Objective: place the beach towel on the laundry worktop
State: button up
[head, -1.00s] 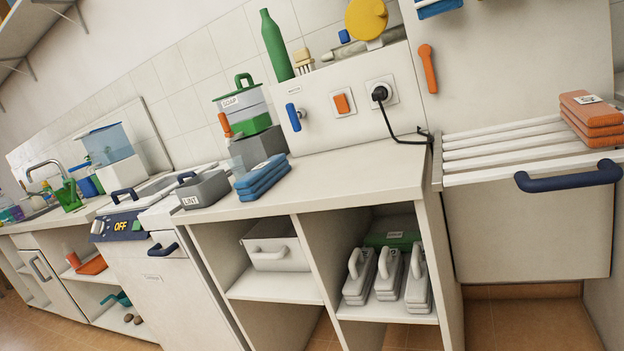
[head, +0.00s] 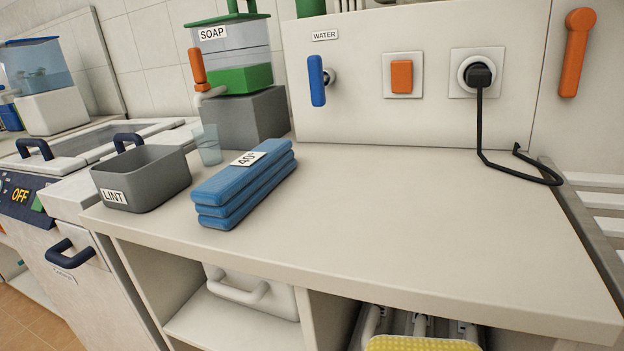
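The laundry worktop (head: 400,215) is a long pale counter across the middle of the head view, with wide bare space at its centre and right. A folded blue stack of cloth (head: 243,182) with a "40°" label lies on its left part. A yellow, pale-dotted padded thing (head: 425,344) shows at the bottom edge, in front of the worktop and mostly cut off. I cannot tell whether it is the beach towel or whether anything holds it. My gripper is not in view.
A grey LINT bin (head: 142,180) and a clear cup (head: 206,145) stand left of the blue stack. A soap dispenser (head: 235,60) sits on a grey block behind. A black cord (head: 482,125) hangs onto the worktop's back right. Open shelves lie below.

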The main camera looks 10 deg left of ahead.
aim_at(329, 198)
jog(key=i, duration=0.9)
jog(key=z, duration=0.4)
